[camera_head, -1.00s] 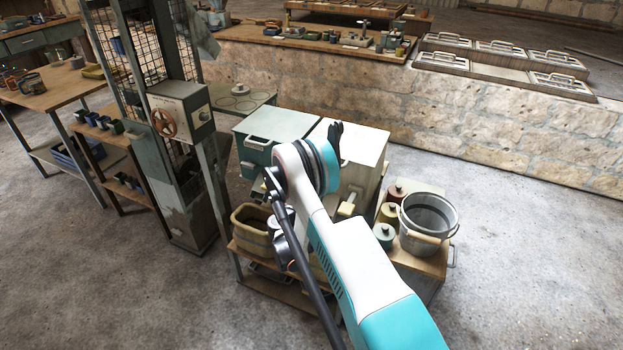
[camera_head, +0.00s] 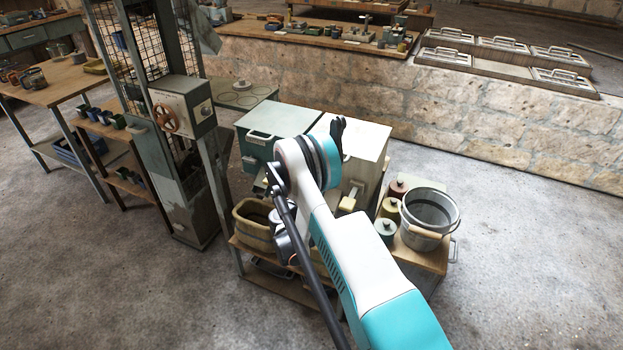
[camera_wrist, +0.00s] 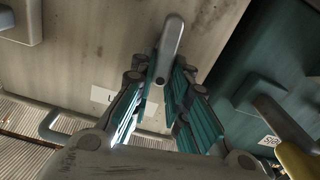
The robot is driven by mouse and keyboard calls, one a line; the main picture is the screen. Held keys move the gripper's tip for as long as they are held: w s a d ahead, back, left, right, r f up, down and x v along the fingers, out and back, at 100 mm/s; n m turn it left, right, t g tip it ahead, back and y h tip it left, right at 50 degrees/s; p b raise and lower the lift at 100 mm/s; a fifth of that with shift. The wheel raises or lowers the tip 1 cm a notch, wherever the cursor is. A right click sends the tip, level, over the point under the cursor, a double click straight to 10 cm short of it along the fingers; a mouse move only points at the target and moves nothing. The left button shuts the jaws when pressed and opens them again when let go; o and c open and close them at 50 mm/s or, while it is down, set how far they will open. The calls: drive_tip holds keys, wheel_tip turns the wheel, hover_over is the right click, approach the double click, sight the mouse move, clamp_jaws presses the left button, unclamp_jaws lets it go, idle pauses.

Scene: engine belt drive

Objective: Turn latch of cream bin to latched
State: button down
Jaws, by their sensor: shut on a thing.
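The cream bin (camera_head: 372,150) stands among the bins behind my arm in the head view. Its pale, stained face (camera_wrist: 95,45) fills the upper left of the wrist view. The latch (camera_wrist: 171,42) is a grey rounded lever on that face, pointing up and slightly right from its lower end. My gripper (camera_wrist: 160,77) has its two teal-lined fingers closed around the lower end of the latch, one on each side. In the head view my arm hides the latch and the fingertips.
A teal bin (camera_head: 280,122) stands left of the cream bin; its dark teal face and handle fill the right of the wrist view. A metal bucket (camera_head: 428,215) and several lidded jars (camera_head: 388,210) stand to the right. A brown tub (camera_head: 253,222) is at front left.

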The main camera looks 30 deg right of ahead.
drive_tip(key=shift+w+a+f+n, duration=0.3)
drive_tip(key=shift+f+n, duration=0.15)
drive_tip(key=shift+n, duration=2.25)
drive_tip(key=shift+w+a+f+n, duration=0.15)
drive_tip(key=shift+w+f+n, duration=0.2)
drive_tip(key=shift+n, duration=2.35)
drive_tip(key=shift+w+a+f+n, duration=0.25)
drive_tip(key=shift+f+n, duration=0.25)
drive_tip(key=shift+n, duration=2.2)
drive_tip(key=c, duration=1.6)
unclamp_jaws()
drive_tip(key=v, duration=0.7)
drive_tip(key=shift+s+a, duration=0.15)
